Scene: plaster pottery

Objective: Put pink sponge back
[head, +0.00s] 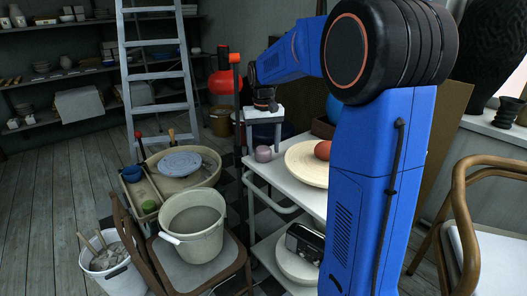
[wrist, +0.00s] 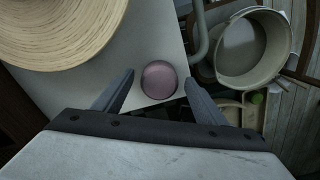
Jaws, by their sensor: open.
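The pink sponge (head: 263,154) is a small, rounded, dull pink piece at the left end of the white cart top (head: 257,170). In the wrist view the sponge (wrist: 159,80) lies near the edge of the cart top, between the lines of my two fingers. My gripper (wrist: 160,78) is open, with a finger on each side of the sponge in the picture. In the head view my gripper (head: 263,137) is above the sponge, pointing down. The height gap is hard to judge, and I see no grip on the sponge.
A round wooden disc (head: 300,165) with a reddish-brown object lies right of the sponge. A bucket (head: 192,226) stands on a chair at the left. A ladder (head: 160,75) stands behind.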

